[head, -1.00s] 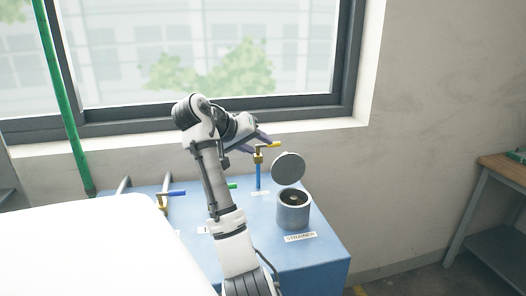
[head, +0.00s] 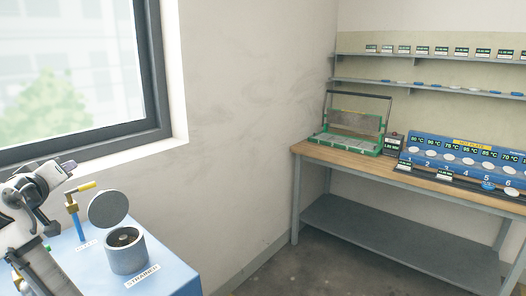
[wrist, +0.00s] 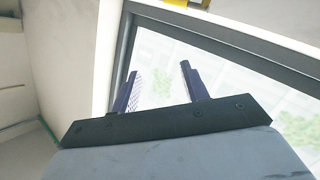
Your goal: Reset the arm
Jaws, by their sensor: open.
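My gripper (wrist: 158,88) shows in the wrist view with its two dark fingers apart and nothing between them. Behind the fingers are the window and its dark frame. In the head view my arm is at the lower left, partly cut off by the picture edge, with my gripper (head: 68,165) near the window sill. It is above and left of a yellow-handled valve (head: 80,188) on a blue pipe. The strainer (head: 126,252) is a grey pot on the blue cabinet, with its round lid (head: 108,208) raised.
A wooden-topped workbench (head: 345,160) stands at the right with a green-framed rack (head: 350,125) and a blue hot plate panel (head: 460,155). Shelves (head: 430,84) hang above it. Bare floor (head: 310,265) lies between the blue cabinet (head: 175,285) and the bench.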

